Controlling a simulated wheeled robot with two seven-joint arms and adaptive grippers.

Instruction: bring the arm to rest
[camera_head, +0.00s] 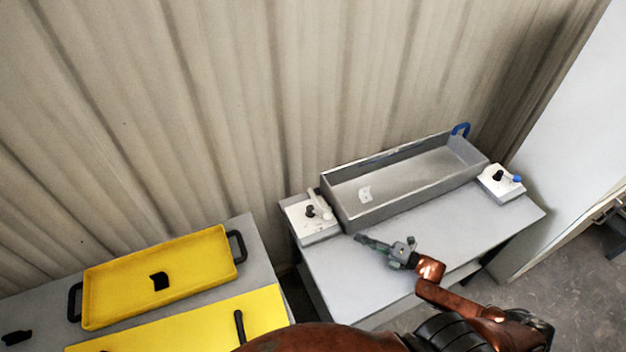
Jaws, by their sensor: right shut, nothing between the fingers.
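My right gripper (368,241) is shut and empty. It is over the front left part of the grey table (470,222), in front of the grey tank and apart from it. My copper-coloured right arm (455,300) comes in from the bottom right and reaches up to the left. My left gripper is not in view.
The open grey tank (400,212) has a white patch inside and a blue handle (461,129). White control boxes stand left (301,222) and right (488,186) of it. A yellow tray (120,284) with black handles sits on the left table. A corrugated wall (200,100) stands behind.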

